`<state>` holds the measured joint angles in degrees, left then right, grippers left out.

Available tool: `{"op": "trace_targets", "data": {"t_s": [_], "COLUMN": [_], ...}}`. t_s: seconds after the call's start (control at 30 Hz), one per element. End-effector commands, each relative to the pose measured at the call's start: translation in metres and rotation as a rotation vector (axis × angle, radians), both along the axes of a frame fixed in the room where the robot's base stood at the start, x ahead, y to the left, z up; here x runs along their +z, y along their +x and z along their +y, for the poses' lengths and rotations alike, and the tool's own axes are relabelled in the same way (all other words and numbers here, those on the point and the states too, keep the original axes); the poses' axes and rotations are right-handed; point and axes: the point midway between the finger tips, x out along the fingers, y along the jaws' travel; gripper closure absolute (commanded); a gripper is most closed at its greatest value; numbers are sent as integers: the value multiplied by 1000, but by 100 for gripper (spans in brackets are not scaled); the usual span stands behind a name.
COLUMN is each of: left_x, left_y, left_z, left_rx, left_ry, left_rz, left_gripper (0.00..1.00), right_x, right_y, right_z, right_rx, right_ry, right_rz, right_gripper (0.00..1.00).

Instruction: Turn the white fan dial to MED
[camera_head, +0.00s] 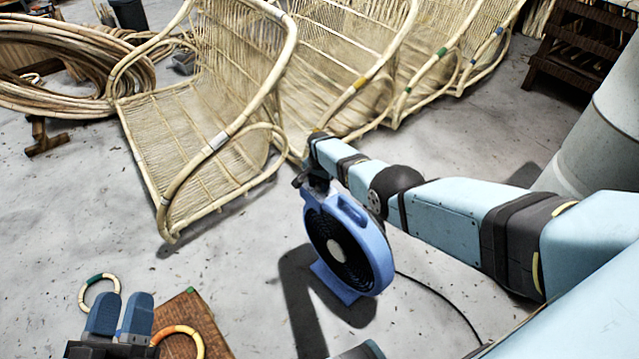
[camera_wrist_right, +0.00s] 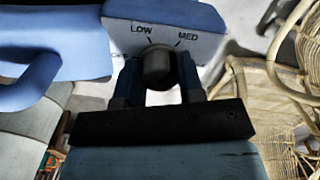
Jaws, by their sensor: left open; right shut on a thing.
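The fan (camera_head: 347,245) is blue with a dark round grille and stands on the floor at the centre of the head view. LOW is printed above left of the knob and MED above right, each with a tick mark. I cannot tell which mark the knob points at. My right gripper (camera_wrist_right: 160,82) is shut on the dial, one finger on each side. In the head view its arm reaches over the fan. My left gripper (camera_head: 120,317) is open and empty at lower left.
Rattan chair frames (camera_head: 205,135) stand behind the fan. A coil of rattan (camera_head: 60,75) lies at upper left. A brown board (camera_head: 180,318) and small rings are near my left gripper. A black cord (camera_head: 440,297) runs right from the fan.

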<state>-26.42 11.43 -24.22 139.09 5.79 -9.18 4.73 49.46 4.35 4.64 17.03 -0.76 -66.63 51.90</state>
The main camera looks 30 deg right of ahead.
Motion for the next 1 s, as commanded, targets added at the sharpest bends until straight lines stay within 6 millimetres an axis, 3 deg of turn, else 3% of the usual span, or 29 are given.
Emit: {"op": "trace_targets", "data": {"t_s": [0.03, 0.1, 0.13, 0.37, 0.53, 0.77, 1.0], "left_x": [0, 0, 0, 0, 6, -49, -100], "left_y": [0, 0, 0, 0, 1, 2, -14], "left_z": [0, 0, 0, 0, 1, 20, 44], "left_rx": [0, 0, 0, 0, 5, 65, 100], "left_ry": [0, 0, 0, 0, 18, 163, 307], "left_rz": [0, 0, 0, 0, 12, 253, 487], "left_gripper": [57, 57, 57, 57, 57, 57, 57], "right_x": [0, 0, 0, 0, 13, 51, 92], "right_y": [0, 0, 0, 0, 0, 0, 0], "right_z": [-1, 0, 0, 0, 0, 0, 0], "right_rx": [0, 0, 0, 1, 1, 1, 0], "right_ry": [-1, -1, -1, 0, 0, 0, 0], "right_rz": [-1, -1, -1, 0, -1, -1, -1], "right_gripper": [58, 42, 39, 39, 39, 39, 39]}}
